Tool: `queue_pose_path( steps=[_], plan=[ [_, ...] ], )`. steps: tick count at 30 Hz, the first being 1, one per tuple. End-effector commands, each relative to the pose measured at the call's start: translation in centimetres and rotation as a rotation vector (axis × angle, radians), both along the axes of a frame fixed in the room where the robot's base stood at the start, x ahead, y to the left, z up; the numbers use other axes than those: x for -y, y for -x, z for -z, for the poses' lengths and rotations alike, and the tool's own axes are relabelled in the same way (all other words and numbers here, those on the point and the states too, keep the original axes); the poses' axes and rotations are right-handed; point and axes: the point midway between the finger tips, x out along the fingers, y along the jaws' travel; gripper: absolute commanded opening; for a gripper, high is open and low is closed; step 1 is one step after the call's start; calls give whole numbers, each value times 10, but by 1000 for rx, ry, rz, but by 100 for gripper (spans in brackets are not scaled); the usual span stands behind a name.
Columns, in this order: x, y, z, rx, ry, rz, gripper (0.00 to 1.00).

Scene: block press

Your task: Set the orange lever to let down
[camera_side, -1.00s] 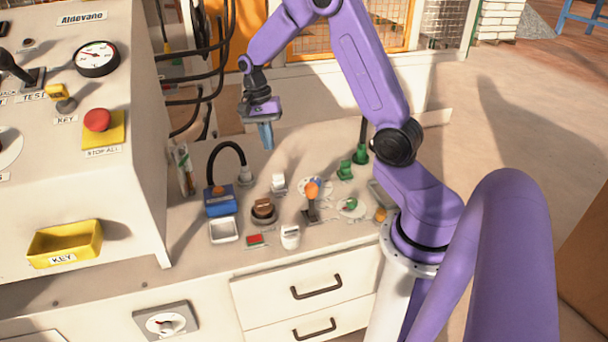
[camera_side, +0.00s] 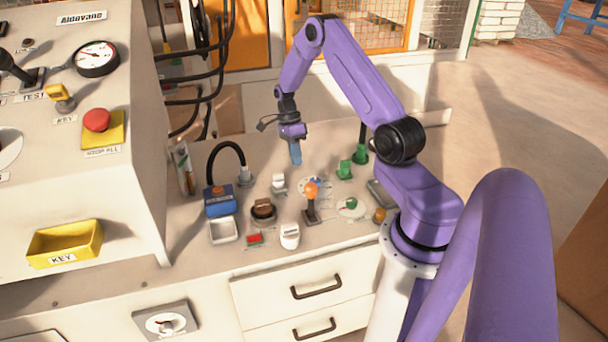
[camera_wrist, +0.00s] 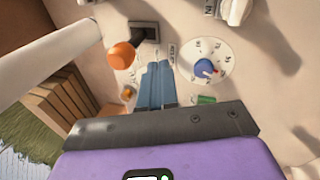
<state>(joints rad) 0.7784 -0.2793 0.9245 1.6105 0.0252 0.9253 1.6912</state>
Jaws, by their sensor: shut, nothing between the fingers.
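The orange lever (camera_side: 311,190) has a round orange knob on a dark stem and stands roughly upright from a dark base on the bench. In the wrist view its orange knob (camera_wrist: 122,55) is left of my fingers, with the dark base plate above it. A small label beside the base is too small to read. My gripper (camera_side: 296,160) is shut and empty, its blue fingers pointing down, above and behind the lever in the side view. In the wrist view the gripper (camera_wrist: 159,72) shows its fingers together, apart from the knob.
A white dial with a blue knob (camera_wrist: 204,68) is right of my fingers. Green switches (camera_side: 345,170), a brown knob (camera_side: 263,208), a white cup-like part (camera_side: 289,236) and a blue box with a black cable (camera_side: 220,200) crowd the bench. Free air lies above.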

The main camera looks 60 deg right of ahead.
Motion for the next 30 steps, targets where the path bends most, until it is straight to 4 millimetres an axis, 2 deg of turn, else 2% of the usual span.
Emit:
queue_pose_path(
  steps=[5,15,30],
  plan=[
    [-6,11,33,-5,-2,0,0],
    [-25,38,36,-1,-1,0,0],
    [-28,42,36,1,0,-1,0]
  ],
)
